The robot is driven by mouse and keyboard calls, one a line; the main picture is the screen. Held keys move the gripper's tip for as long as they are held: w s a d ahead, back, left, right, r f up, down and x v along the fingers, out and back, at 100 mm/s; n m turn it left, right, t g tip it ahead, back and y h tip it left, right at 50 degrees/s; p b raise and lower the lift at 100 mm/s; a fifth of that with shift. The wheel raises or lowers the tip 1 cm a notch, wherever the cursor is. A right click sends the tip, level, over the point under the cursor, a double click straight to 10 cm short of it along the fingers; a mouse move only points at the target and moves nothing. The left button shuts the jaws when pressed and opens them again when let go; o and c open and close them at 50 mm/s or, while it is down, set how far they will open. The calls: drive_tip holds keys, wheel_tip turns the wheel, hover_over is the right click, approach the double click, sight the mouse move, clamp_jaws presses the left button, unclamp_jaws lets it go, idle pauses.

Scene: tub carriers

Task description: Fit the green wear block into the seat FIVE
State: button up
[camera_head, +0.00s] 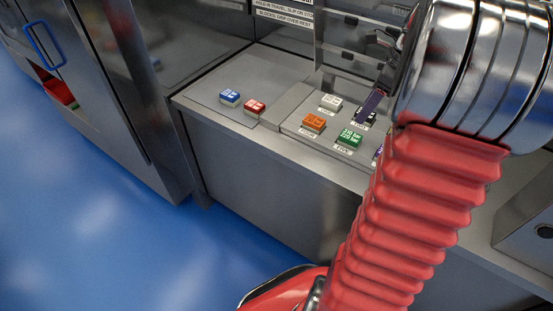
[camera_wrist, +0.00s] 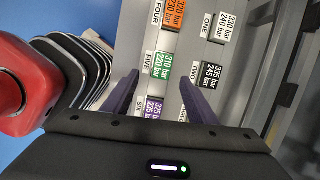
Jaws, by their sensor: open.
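The green wear block (camera_head: 350,138) is at the seat labelled FIVE (camera_head: 342,150), among the other blocks on the raised plate. In the wrist view the green block (camera_wrist: 162,66) lies beside its FIVE label, its print facing up. I cannot tell how deep it sits. My gripper (camera_wrist: 160,78) is open, its two purple fingers apart with the green block between and just beyond their tips. No contact with the block shows. In the head view one finger (camera_head: 370,104) shows above the plate, and my arm hides the rest.
An orange block (camera_head: 314,122) is at FOUR, a white one (camera_head: 331,102) at ONE, a black one (camera_wrist: 211,75) at TWO and a purple one (camera_wrist: 153,110) at SIX. Blue (camera_head: 229,97) and red (camera_head: 254,107) blocks lie to the left. A clear panel (camera_head: 345,45) stands behind.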

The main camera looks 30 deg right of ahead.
drive_tip(key=a+r+n+h, duration=0.1)
drive_tip(key=a+r+n, duration=0.1)
drive_tip(key=a+n, duration=0.6)
drive_tip(key=a+r+n, duration=0.3)
drive_tip(key=a+n, duration=0.1)
drive_tip(key=a, duration=0.7)
drive_tip(key=s+a+f+n+t, duration=0.1)
drive_tip(key=s+a+n, duration=0.3)
drive_tip(key=a+n, duration=0.4)
drive_tip(key=s+a+f+n+t, duration=0.1)
drive_tip(key=s+a+n+t, duration=0.1)
drive_tip(key=s+a+n, duration=0.3)
drive_tip(key=a+n, duration=0.4)
drive_tip(key=shift+a+n, duration=0.15)
drive_tip(key=shift+n, duration=0.15)
drive_tip(key=shift+s+f, duration=0.1)
